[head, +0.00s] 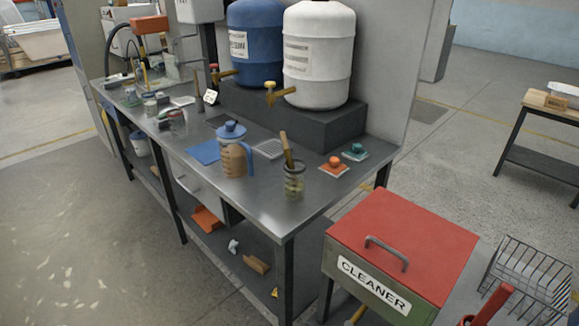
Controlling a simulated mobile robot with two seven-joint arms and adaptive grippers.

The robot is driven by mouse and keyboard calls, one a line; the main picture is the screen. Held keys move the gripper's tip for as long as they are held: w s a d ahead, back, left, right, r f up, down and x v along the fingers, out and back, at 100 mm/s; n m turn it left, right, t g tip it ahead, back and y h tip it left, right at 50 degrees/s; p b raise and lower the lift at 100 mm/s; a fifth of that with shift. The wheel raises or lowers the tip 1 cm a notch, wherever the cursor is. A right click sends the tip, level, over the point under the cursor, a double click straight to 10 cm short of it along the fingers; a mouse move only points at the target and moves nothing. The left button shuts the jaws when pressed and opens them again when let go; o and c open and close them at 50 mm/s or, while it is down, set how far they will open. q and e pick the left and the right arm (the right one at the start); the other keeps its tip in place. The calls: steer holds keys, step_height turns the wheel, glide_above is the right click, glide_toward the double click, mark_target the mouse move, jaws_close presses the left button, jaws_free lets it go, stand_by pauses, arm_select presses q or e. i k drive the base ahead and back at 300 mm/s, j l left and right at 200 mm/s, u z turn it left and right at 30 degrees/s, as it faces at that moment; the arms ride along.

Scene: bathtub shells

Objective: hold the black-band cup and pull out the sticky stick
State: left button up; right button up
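A clear cup (293,184) stands upright on the metal bench near its front right end. It looks like it has a dark band near its rim, but it is too small to be sure. A tan stick (287,150) stands in the cup, leaning left, with its upper part above the rim. Some murky content shows low in the cup. Neither of my grippers shows in the head view.
A blue-lidded jug (231,152) stands left of the cup on the metal bench (261,206). Orange (334,163) and teal (355,151) knobbed items lie to the right. Blue (254,45) and white (318,55) barrels stand behind. A red-lidded cleaner bin (400,235) stands in front right.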

mark_target(288, 157)
steer(key=i+j+z, duration=0.15)
steer(key=j+z, duration=0.55)
steer(key=z, duration=0.15)
steer(key=j+z, duration=0.45)
steer(key=i, duration=0.05)
